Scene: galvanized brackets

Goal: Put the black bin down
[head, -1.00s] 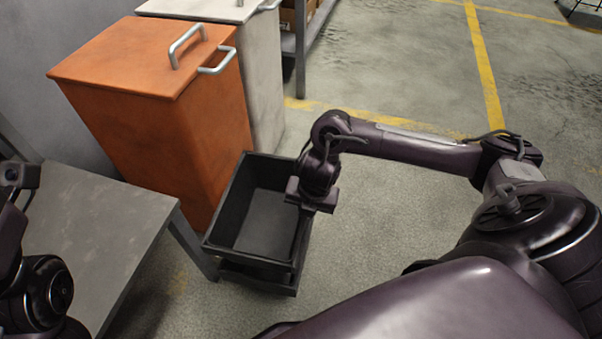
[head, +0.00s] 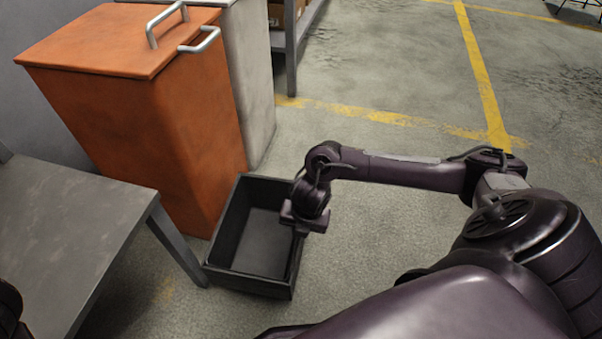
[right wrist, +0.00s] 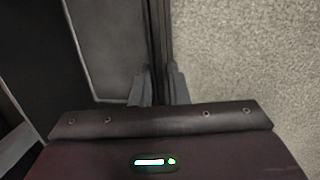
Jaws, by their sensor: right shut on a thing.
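The black bin (head: 246,282) is an open, empty rectangular box at the centre left of the head view, beside the orange cabinet and the table leg. My right gripper (head: 303,226) is shut on its right-hand wall from above. In the right wrist view the two fingers (right wrist: 160,88) stand on either side of the bin's wall, with the bin's inside (right wrist: 105,45) to the left and the floor to the right. The bin looks level and low, near the floor; its underside is hidden, so contact below cannot be told. My left gripper is out of view.
The orange cabinet (head: 150,130) with metal handles stands behind and left of the bin, with a pale cabinet (head: 252,80) behind it. A grey table (head: 60,235) is at the left, its leg close to the bin. Concrete floor (head: 390,240) to the right is clear.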

